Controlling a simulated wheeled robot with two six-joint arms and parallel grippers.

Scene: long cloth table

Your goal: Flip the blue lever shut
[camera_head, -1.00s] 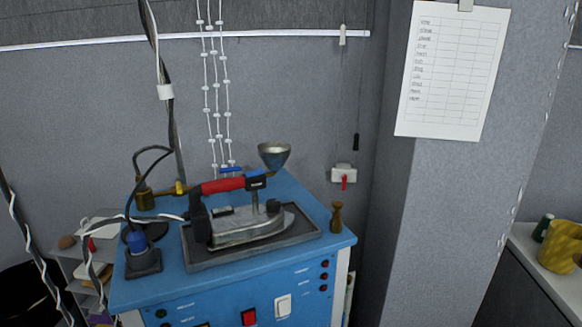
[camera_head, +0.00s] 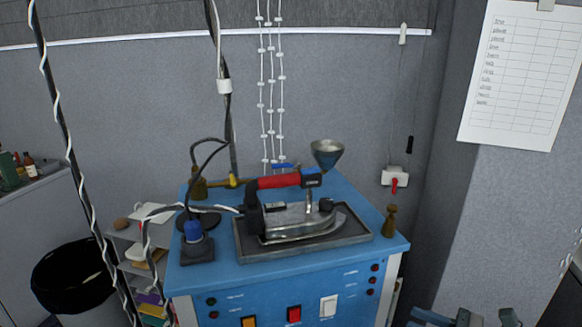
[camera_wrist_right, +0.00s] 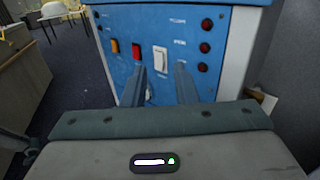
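The blue lever (camera_head: 285,166) is a small flat blue handle behind the iron. It sits roughly level along a brass pipe (camera_head: 232,182) at the back of the blue machine (camera_head: 205,274). The iron's red handle partly hides its base, so its exact angle is hard to tell. My right gripper shows only in part at the lower right edge of the head view, well in front of and below the lever. In the right wrist view my right gripper (camera_wrist_right: 159,72) is open and empty, its two fingers apart before the machine's front panel. My left gripper is not in view.
An iron (camera_head: 300,218) with a red handle rests on a dark tray (camera_head: 345,238) on the machine top. A metal funnel (camera_head: 327,155), a small brass piece (camera_head: 391,222) and a black-and-blue fitting (camera_head: 195,243) stand around it. Cables hang at the left.

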